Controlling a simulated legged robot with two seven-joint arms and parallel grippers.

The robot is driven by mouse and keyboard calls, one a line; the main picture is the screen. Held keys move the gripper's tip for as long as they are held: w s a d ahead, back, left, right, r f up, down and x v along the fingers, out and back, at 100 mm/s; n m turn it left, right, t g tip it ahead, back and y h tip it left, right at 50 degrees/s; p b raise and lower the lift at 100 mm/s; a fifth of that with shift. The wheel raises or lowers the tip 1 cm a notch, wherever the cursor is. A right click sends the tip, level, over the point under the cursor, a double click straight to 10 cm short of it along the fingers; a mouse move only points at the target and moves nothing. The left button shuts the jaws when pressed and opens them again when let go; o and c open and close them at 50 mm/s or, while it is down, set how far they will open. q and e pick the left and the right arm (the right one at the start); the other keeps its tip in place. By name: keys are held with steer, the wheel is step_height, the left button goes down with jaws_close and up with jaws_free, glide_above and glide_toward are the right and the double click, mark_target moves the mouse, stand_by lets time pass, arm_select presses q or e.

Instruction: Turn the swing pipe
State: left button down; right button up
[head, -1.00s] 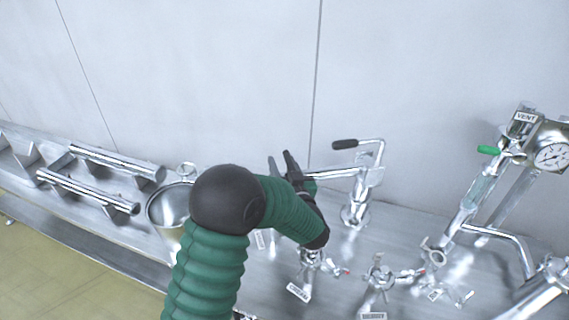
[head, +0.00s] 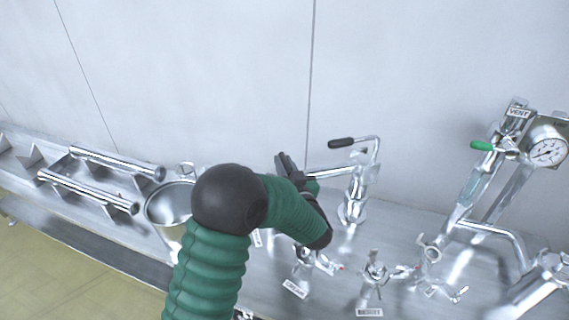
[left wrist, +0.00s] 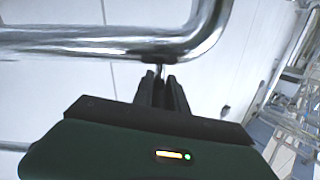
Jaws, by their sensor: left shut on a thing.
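The swing pipe (head: 327,173) is a shiny metal pipe on an upright post at the back of the steel bench. Its horizontal arm reaches left to my left gripper (head: 287,164), whose black fingers are together at its end. In the left wrist view the large bent pipe (left wrist: 95,42) crosses close in front of the fingers. There my left gripper (left wrist: 161,84) is closed on a thin part just under the bend. My forearm hides some of the bench in the head view. My right gripper is out of view.
Labelled valves (head: 373,275) stand in front. A gauge (head: 547,150) and green-handled valve are at right. A steel pot (head: 168,205) and pipe racks (head: 105,158) are left. A pale wall stands close behind.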

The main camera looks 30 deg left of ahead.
arm_select(q)
steer(key=shift+d, duration=0.15)
steer(key=shift+a, duration=0.3)
steer(key=shift+d+r, duration=0.1)
steer(key=shift+d, duration=0.05)
step_height(320, 180, up, 8)
steer(key=w+d+m+p, duration=0.2)
steer(key=p, duration=0.5)
steer(key=shift+w+r+p, duration=0.15)
steer(key=shift+w+p, duration=0.25)
steer(key=c, duration=1.8)
jaws_free()
steer(key=o, duration=0.5)
steer(key=shift+f, duration=0.2)
